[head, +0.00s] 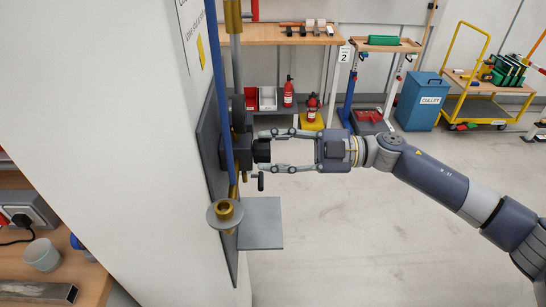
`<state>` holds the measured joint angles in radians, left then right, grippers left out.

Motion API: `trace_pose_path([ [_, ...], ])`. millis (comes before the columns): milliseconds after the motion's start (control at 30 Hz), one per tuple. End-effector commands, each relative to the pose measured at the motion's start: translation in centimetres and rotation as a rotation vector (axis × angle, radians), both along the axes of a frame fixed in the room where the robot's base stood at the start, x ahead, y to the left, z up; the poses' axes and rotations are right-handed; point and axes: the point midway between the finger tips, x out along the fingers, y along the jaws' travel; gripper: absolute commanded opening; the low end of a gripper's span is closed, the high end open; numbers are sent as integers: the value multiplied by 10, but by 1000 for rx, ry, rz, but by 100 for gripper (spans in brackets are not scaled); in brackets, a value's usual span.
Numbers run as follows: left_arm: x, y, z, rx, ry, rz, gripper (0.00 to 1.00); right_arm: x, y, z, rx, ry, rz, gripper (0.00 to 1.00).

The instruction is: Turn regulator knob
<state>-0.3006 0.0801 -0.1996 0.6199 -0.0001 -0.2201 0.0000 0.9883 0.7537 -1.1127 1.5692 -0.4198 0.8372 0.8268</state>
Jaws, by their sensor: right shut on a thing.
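The regulator (239,147) is a dark body on a plate on the side of the white pillar, with brass fittings and a blue hose in front of it. Its black knob (261,151) points right, toward my right gripper. My right gripper (268,151) reaches in from the right, level with the knob. The knob's far end is partly hidden between the fingers. My left gripper is not in the view.
The white pillar (130,110) fills the left. A workbench (290,36), a blue bin (422,101) and a yellow cart (482,85) stand at the back. The floor below my right arm is clear.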

Motion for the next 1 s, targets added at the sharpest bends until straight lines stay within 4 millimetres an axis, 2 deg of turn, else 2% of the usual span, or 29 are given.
trace_pose_path([
  [200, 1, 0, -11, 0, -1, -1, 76, 0, 0, -1, 0, -87, 1, 15],
  [767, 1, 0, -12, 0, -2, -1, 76, 0, 0, 0, 1, -122, 2, 15],
  [800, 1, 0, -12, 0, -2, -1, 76, 0, 0, 0, 1, -122, 2, 41],
  [867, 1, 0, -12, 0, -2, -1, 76, 0, 0, 0, 1, -122, 2, 55],
  [900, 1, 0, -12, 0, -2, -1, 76, 0, 0, 0, 1, -121, 2, 59],
  [1000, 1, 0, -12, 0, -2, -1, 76, 0, 0, 0, 0, -121, 1, 59],
])
